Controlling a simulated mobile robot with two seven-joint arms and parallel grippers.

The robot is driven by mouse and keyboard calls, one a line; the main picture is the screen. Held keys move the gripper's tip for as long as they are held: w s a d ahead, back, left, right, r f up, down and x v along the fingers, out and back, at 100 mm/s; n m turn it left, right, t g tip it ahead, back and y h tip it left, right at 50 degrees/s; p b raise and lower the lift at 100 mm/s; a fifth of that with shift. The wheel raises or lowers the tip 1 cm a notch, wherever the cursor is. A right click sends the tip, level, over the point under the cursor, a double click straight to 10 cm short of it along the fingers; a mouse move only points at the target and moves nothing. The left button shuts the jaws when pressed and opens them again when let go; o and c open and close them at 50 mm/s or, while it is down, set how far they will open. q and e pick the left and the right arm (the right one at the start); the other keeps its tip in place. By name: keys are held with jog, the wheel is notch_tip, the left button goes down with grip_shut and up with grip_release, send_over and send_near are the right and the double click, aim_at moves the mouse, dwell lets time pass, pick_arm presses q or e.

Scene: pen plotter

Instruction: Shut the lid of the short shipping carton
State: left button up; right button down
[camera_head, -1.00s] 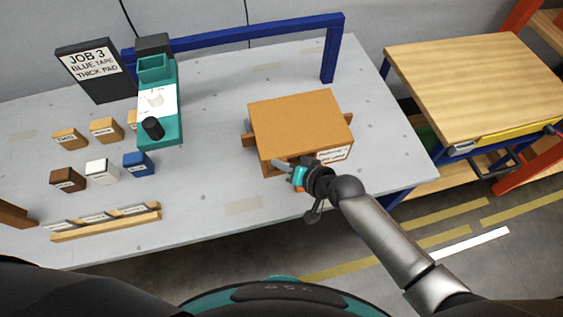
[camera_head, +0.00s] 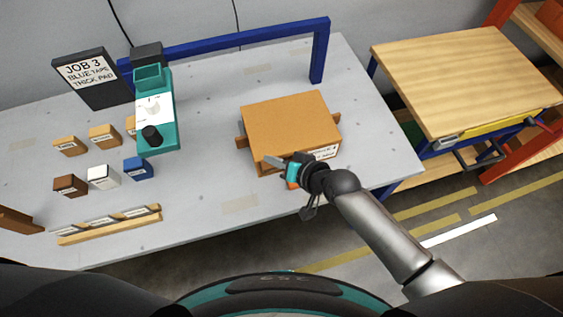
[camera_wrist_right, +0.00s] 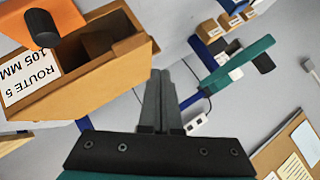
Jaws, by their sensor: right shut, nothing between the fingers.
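The short carton (camera_head: 264,165) sits on the grey table in the head view. Its orange-brown lid panel (camera_head: 290,122) lies over most of it as seen from above, and brown tabs stick out at both sides. In the right wrist view the carton (camera_wrist_right: 90,95) shows a "ROUTE 5 105 MM" label and a dark opening between brown walls. How far the lid stands open is hard to tell. My right gripper (camera_head: 268,161) is shut and empty at the carton's front edge; its fingers (camera_wrist_right: 160,80) are beside the carton in the wrist view. My left gripper is not in view.
A teal plotter (camera_head: 168,130), small coloured blocks (camera_head: 103,176) and a wooden rack (camera_head: 110,226) are to the left. A blue frame (camera_head: 318,60) stands behind the carton. An orange piece with a black knob (camera_wrist_right: 42,28) is near the carton. Table is clear front-left of the carton.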

jog(key=s+d+r+p, duration=0.1)
jog(key=s+r, duration=0.4)
jog(key=shift+d+r, duration=0.3)
jog(key=shift+d, duration=0.05)
jog(key=shift+f, duration=0.1)
jog(key=s+d+f+g+h+b, duration=0.1)
jog(key=s+d+f+h+b, duration=0.25)
jog(key=f, duration=0.75)
jog(key=s+d+f+b, duration=0.2)
jog(key=d+f+b, duration=0.3)
jog(key=f, duration=0.6)
jog(key=s+d+f+g+h+b, duration=0.1)
jog(key=s+d+f+h+b, duration=0.3)
jog(key=f, duration=0.7)
jog(key=s+d+f+n+g+b, duration=0.1)
jog(key=s+d+f+g+b, duration=0.1)
jog(key=s+f, duration=0.7)
jog(key=s+d+f+n+g+b, duration=0.1)
jog(key=s+d+f+b, duration=0.3)
jog(key=s+f, duration=0.5)
jog(key=shift+s+d+g+h, duration=0.35)
jog(key=shift+s+d+g, duration=0.2)
jog(key=shift+s+g, duration=0.15)
jog(key=shift+w, duration=0.1)
